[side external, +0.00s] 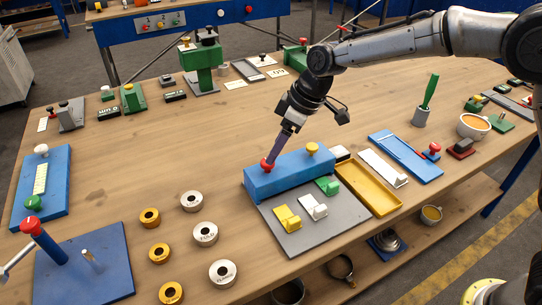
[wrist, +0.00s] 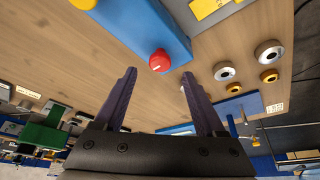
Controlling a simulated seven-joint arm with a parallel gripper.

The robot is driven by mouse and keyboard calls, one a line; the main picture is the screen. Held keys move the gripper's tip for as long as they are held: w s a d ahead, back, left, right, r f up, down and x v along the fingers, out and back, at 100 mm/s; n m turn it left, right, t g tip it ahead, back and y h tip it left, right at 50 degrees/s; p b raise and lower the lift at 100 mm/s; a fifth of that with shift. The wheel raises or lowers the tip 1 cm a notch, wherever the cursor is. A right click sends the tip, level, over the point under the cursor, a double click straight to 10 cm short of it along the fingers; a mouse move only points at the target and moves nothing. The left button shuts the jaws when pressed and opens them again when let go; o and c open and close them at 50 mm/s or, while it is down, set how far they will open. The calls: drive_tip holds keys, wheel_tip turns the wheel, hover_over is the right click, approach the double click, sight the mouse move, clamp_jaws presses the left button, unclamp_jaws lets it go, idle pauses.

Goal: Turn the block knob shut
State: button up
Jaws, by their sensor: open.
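A long blue block (side external: 290,175) stands at the back edge of a grey plate. A red knob (side external: 267,166) sits on its left end and a yellow knob (side external: 312,149) on its right end. My gripper (side external: 272,157) points down at the red knob, its tips at or just above it. In the wrist view my gripper (wrist: 158,76) is open and empty. The red knob (wrist: 159,60) shows just beyond the gap between the fingertips, on the blue block (wrist: 148,25). I cannot tell whether the fingers touch the knob, or how the knobs are turned.
The grey plate (side external: 272,223) carries yellow, white and green small blocks. A yellow tray (side external: 368,190) lies to the right. Several brass and silver rings, including a silver ring (side external: 205,233), lie to the left. The wooden table (side external: 150,185) behind the rings is largely clear.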

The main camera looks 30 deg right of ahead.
sight(268, 166)
drive_tip(key=shift+x, duration=2.2)
clamp_jaws()
